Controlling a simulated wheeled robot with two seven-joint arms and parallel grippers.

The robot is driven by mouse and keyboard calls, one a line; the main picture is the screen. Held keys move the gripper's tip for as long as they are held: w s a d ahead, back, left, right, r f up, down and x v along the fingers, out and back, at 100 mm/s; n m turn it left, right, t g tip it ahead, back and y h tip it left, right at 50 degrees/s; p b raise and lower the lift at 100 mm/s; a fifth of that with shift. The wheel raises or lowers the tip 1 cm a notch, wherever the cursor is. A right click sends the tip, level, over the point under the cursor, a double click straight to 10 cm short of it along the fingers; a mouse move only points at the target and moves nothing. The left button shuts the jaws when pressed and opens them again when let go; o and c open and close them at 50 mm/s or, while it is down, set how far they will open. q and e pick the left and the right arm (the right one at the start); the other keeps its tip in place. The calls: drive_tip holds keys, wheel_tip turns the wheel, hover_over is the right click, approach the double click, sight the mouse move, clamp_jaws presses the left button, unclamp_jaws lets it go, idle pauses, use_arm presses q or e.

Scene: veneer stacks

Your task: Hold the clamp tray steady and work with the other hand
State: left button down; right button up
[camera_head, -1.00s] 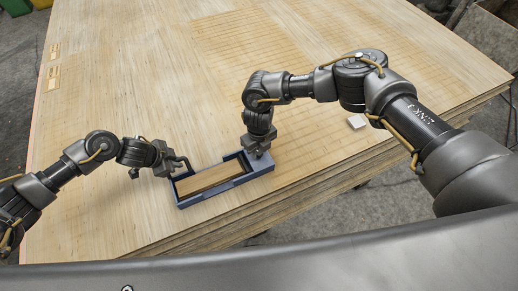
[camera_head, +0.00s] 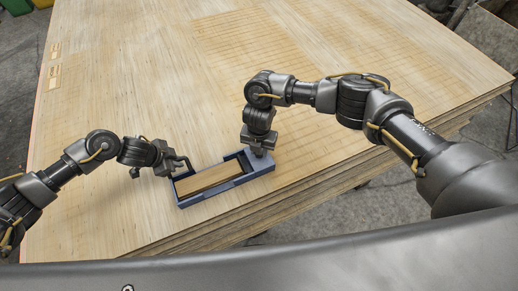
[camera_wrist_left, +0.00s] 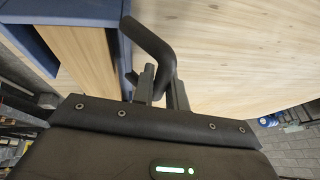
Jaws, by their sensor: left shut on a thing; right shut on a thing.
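The blue clamp tray (camera_head: 212,198) lies near the table's front edge, with a flat strip of pale wood (camera_head: 208,180) in it. My left gripper (camera_head: 168,166) is at the tray's left end, shut on a dark bent handle (camera_head: 184,160). The handle (camera_wrist_left: 152,42) and the tray wall (camera_wrist_left: 65,11) also show in the left wrist view. My right gripper (camera_head: 258,149) points down at the tray's right end, shut on a small part there. The fingers mostly hide that part.
The wide wooden table top (camera_head: 150,75) is a layered stack with its front edge close to the tray. It is clear behind the tray. Two small wood pieces (camera_head: 54,76) lie at the far left.

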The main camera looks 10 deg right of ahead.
drive_tip(key=shift+m, duration=0.7)
drive_tip(key=o, duration=1)
wheel_tip(320, 180, up, 12)
drive_tip(key=shift+r, duration=3.5)
